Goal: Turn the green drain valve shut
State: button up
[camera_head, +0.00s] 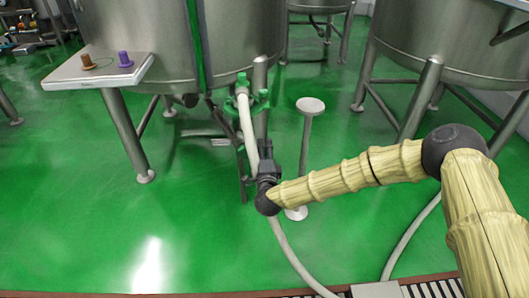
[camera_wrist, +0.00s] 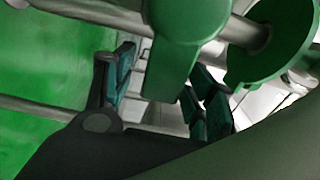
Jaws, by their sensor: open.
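The green drain valve (camera_head: 243,82) sits low at the front of the steel tank, above a pale hose. In the wrist view its green handle (camera_wrist: 183,50) hangs down close to the camera, with a steel pipe behind it and a round green flange (camera_wrist: 275,45) at the right. My gripper (camera_head: 265,148) is just below the valve, pointing up. In the wrist view my gripper (camera_wrist: 165,78) is open, with dark teal pads to the left and right of the handle's lower end. I cannot tell whether a pad touches the handle.
The pale hose (camera_head: 248,130) runs down close beside my gripper. A round-topped steel stand (camera_head: 310,106) is just to the right. Tank legs (camera_head: 126,135) stand around; the green floor at the lower left is clear.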

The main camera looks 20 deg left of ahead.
jog(key=v, duration=1.2)
dwell(0.3)
jog(key=s+d+f+n+g+h, duration=0.1)
jog(key=s+d+f+n+g, duration=0.3)
jog(key=s+d+f, duration=0.5)
jog(key=s+d+f+n+g+h, duration=0.2)
jog(key=s+d+f+n+g, duration=0.35)
jog(key=d+f, duration=0.65)
jog(key=s+d+f+n+g+h, duration=0.1)
jog(key=s+d+f+g+h, duration=0.15)
jog(key=s+d, duration=0.85)
jog(key=s+d+f+n+g+h, duration=0.25)
jog(key=s+d, duration=0.45)
jog(key=d, duration=0.7)
jog(key=s+d+r+p, duration=0.1)
jog(key=r+p, duration=1.5)
jog(key=r, duration=0.1)
jog(key=s+d+r+g+p, duration=0.1)
jog(key=d+r+p, duration=0.1)
jog(key=r+p, duration=1.5)
jog(key=shift+r+m, duration=0.4)
jog(key=shift+r, duration=0.2)
